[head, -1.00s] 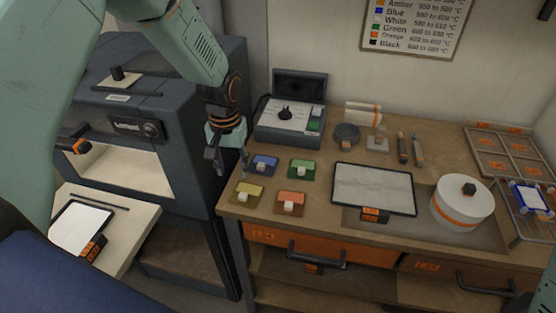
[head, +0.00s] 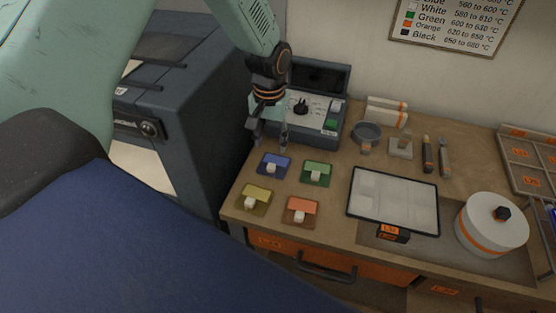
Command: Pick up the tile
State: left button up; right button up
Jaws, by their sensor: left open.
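Several small coloured square tiles, each with a white block on it, lie at the left of the workbench: blue (head: 274,159), green (head: 317,167), yellow (head: 257,192) and orange (head: 302,204). Which one the task means cannot be told. A larger pale panel (head: 394,200) in a dark frame lies to their right. My left gripper (head: 270,136) is open, fingers pointing down, in front of the control box and above the back of the blue tile. Nothing shows between its fingers. My right gripper is out of view.
The control box (head: 318,120) with a black knob stands behind the tiles. A round white lidded pot (head: 491,232) is at the right, with a divided tray (head: 525,165) behind it. A dark kiln (head: 190,110) stands left of the bench (head: 343,178).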

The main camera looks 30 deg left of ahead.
aim_at(272, 165)
pick_arm(q)
jog(key=shift+s+d+f, duration=0.1)
jog(key=shift+d+f, duration=0.15)
jog(key=shift+f, duration=0.4)
jog(key=shift+s+d+f, duration=0.1)
jog(key=shift+d+f, duration=0.15)
jog(key=shift+f, duration=0.35)
jog(key=f, duration=0.3)
jog(key=f+p, duration=0.1)
jog(key=f, duration=0.1)
jog(key=shift+a, duration=0.4)
jog(key=shift+d, duration=0.25)
jog(key=shift+a, duration=0.25)
jog(key=c, duration=0.6)
jog(key=shift+d, duration=0.15)
grip_shut()
